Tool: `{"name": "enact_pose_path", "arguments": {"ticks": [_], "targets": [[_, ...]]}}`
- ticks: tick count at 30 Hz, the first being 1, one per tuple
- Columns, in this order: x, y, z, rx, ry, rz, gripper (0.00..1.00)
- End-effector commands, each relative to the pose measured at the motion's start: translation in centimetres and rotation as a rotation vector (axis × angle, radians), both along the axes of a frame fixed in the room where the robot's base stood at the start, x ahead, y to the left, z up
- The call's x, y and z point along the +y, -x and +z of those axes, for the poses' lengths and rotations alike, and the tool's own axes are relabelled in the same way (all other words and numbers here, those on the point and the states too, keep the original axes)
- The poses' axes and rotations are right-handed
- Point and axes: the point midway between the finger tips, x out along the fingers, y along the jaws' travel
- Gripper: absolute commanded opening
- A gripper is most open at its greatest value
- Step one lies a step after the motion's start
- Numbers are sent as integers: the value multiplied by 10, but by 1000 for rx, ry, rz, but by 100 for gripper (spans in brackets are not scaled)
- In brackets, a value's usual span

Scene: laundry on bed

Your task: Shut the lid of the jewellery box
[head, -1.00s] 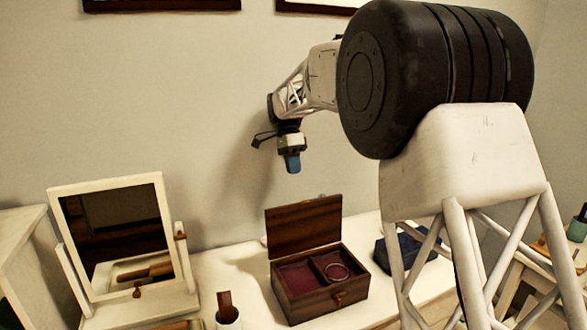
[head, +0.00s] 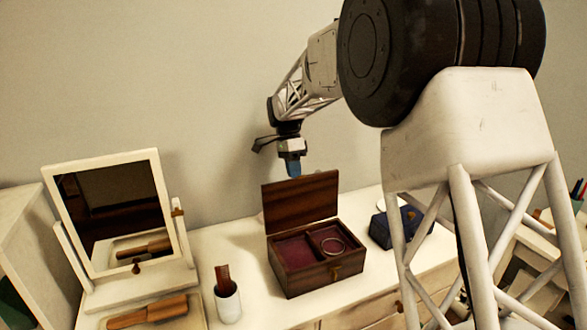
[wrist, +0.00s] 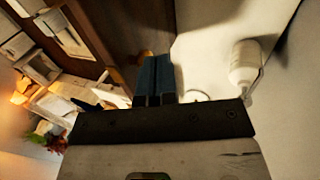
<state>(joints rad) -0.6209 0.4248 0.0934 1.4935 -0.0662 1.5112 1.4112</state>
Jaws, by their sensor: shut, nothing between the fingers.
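The dark wooden jewellery box (head: 318,274) stands on the white dresser with its lid (head: 301,202) raised upright at the back. Its inside is lined in dark red, and a ring-shaped bangle (head: 333,246) lies in the right compartment. My gripper (head: 293,168) is shut and empty, with blue fingertips. It points down just above or behind the top edge of the lid; the exact gap cannot be told. In the wrist view the blue fingers (wrist: 154,76) are together, beside a dark wooden surface that seems to be the lid (wrist: 135,28).
A tilting mirror (head: 112,215) stands at the left, with a wooden brush (head: 148,313) in front. A white cup (head: 228,303) holds a wooden-handled item. A dark blue box (head: 396,226) sits right of the jewellery box. A white bottle (wrist: 244,65) shows in the wrist view.

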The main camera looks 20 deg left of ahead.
Motion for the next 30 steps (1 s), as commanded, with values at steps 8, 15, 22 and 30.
{"name": "enact_pose_path", "arguments": {"ticks": [8,15,22,30], "targets": [[0,0,0,-2,-2,0,0],[-3,3,2,-18,-19,0,0],[-10,10,6,-59,-60,0,0],[-23,23,12,-136,-136,0,0]]}}
